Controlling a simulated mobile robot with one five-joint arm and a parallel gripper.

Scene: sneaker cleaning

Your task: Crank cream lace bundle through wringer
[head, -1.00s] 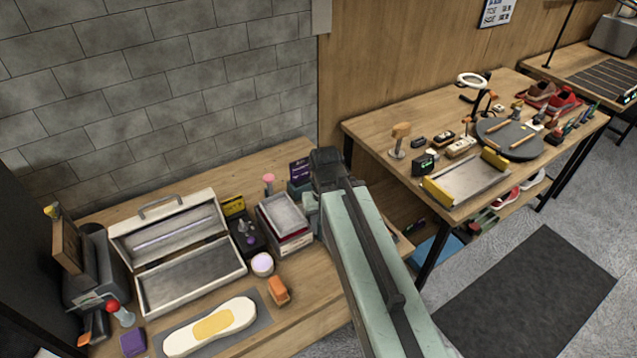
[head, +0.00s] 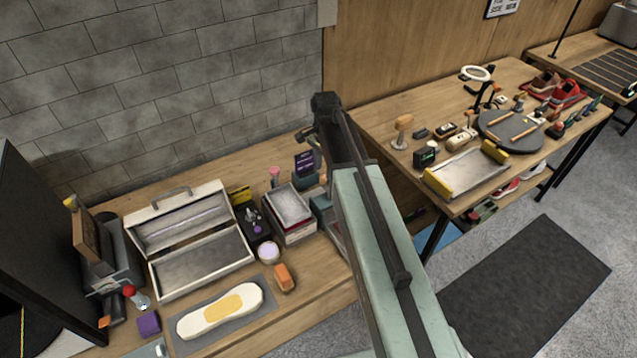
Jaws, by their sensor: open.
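My arm reaches up from the bottom of the head view over the near bench. My gripper (head: 308,134) is at its dark far end, small and partly hidden by the wrist, in front of the wall. It is open, with nothing seen between the jaws. I cannot make out a cream lace bundle or a wringer. A grey-teal object (head: 321,203) beside my arm is partly covered by it, and I cannot tell what it is.
The near bench holds an open metal toolbox (head: 201,270), a grey tray stack (head: 290,205), an orange block (head: 284,278) and a pale sole on a grey mat (head: 180,345). A second bench (head: 385,118) at right is crowded. A dark floor mat (head: 530,285) is clear.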

